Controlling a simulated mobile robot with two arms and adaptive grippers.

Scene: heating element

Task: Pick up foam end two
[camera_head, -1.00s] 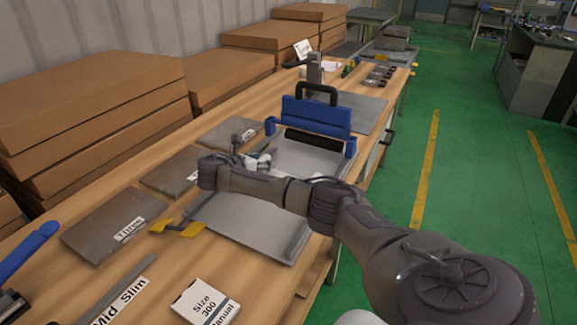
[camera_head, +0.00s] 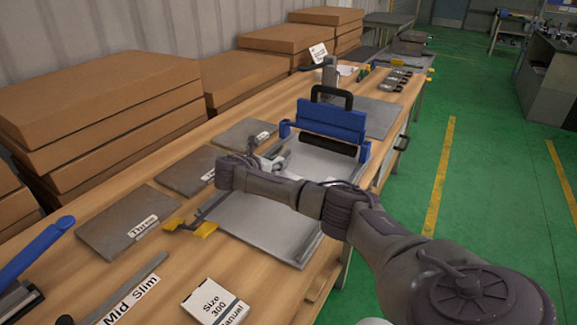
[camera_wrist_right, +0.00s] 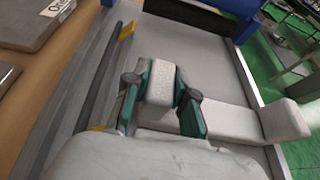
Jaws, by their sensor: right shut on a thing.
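My right gripper (camera_head: 268,162) is over the grey metal tray, with my arm crossing in front of part of it. In the right wrist view its green fingers (camera_wrist_right: 161,86) are shut on a whitish foam block, which I take as foam end two (camera_wrist_right: 160,78). The block sits between the fingers, and its lower part is hidden by the gripper. Whether it touches the tray (camera_wrist_right: 185,45) cannot be told. Another pale foam piece (camera_wrist_right: 284,121) lies on the right side of the tray, partly hidden by my wrist. My left gripper is not in view.
A blue clamp bar (camera_head: 332,120) with a black handle stands across the tray's far end. A dark bar with yellow ends (camera_head: 205,229) lies along the tray's left side. Flat grey plates (camera_head: 128,222) and stacked brown boxes (camera_head: 95,100) are to the left. A Size 300 manual (camera_head: 213,300) lies in front.

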